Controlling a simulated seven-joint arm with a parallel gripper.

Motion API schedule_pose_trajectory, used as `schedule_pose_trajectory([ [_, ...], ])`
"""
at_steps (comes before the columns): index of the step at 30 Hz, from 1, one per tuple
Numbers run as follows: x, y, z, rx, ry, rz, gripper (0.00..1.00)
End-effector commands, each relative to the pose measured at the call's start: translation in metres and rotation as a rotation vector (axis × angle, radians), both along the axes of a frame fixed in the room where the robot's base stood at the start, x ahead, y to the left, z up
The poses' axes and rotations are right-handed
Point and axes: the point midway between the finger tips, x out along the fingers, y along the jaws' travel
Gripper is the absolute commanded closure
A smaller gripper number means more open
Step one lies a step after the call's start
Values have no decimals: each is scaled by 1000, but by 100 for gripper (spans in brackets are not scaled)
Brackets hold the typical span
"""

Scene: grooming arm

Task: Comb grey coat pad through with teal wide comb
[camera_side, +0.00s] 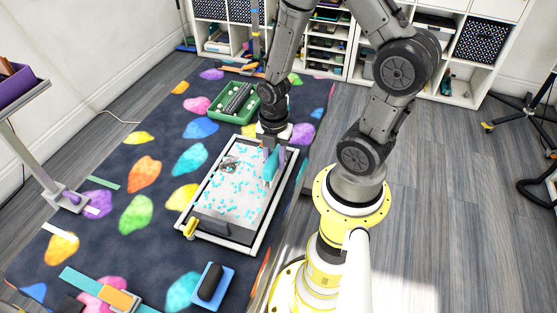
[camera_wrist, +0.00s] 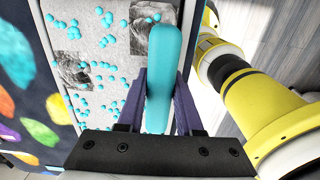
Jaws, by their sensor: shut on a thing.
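The grey coat pad (camera_side: 231,201) lies in a white-framed tray (camera_side: 189,208) on the dark mat, dotted with small cyan beads (camera_side: 244,183). Dark grey tangled patches show on the pad; one (camera_side: 230,163) is near its far left. The teal comb (camera_wrist: 163,75) is upright between the purple fingers of my gripper (camera_wrist: 160,103), which is shut on it. In the side view the teal comb (camera_side: 270,167) hangs at the right far part of the pad. Its teeth are hidden, and I cannot tell whether they touch the pad.
A green tray (camera_side: 216,110) with a dark brush-like thing stands beyond the pad. A blue block with a black roller (camera_side: 211,283) lies nearer on the mat. A purple bin (camera_side: 17,88) stands on a stand at left. Shelves line the back wall.

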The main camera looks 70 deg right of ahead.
Motion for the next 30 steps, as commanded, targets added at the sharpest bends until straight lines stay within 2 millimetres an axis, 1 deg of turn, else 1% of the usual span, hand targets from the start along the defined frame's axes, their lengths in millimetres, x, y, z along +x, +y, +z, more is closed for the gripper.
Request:
schedule_pose_trajectory([
  [1,9,0,0,0,-2,2,100],
  [9,49,0,-1,-1,-3,2,100],
  [12,61,0,-1,-1,-2,1,100],
  [15,70,0,-1,-1,-3,1,100],
  [30,73,0,0,-1,-3,0,100],
])
